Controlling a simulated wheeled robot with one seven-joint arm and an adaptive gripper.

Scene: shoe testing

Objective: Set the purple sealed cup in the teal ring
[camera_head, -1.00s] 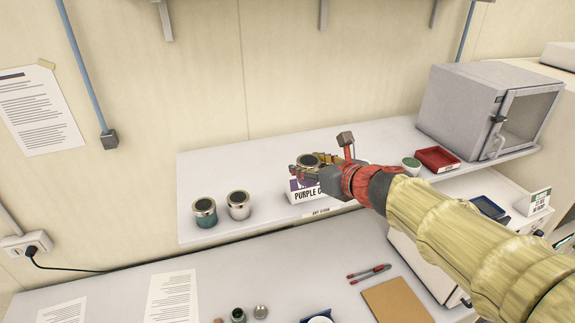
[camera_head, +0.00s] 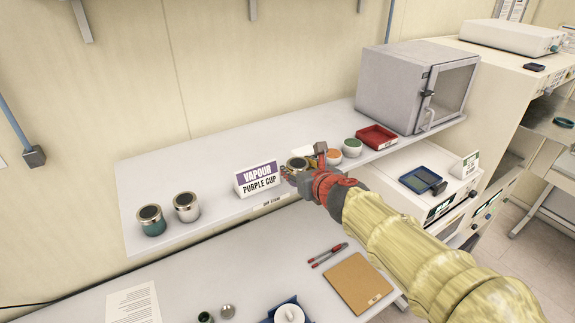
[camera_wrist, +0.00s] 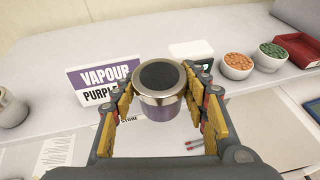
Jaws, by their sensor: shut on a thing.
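The purple sealed cup (camera_wrist: 160,104), with a metal rim and a dark round top, is held upright between the fingers of my gripper (camera_wrist: 161,76) in the wrist view. In the head view the cup (camera_head: 297,163) shows at the end of my arm, in front of the upper shelf's front edge or just over it; I cannot tell its height. My gripper (camera_head: 295,169) is shut on its sides.
A "VAPOUR PURPLE CUP" sign (camera_head: 257,180) stands on the shelf (camera_head: 215,165). A teal cup (camera_head: 151,221) and a white cup (camera_head: 186,207) stand at left. Bowls (camera_head: 352,147), a red tray (camera_head: 377,137) and a grey cabinet (camera_head: 410,90) are at right.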

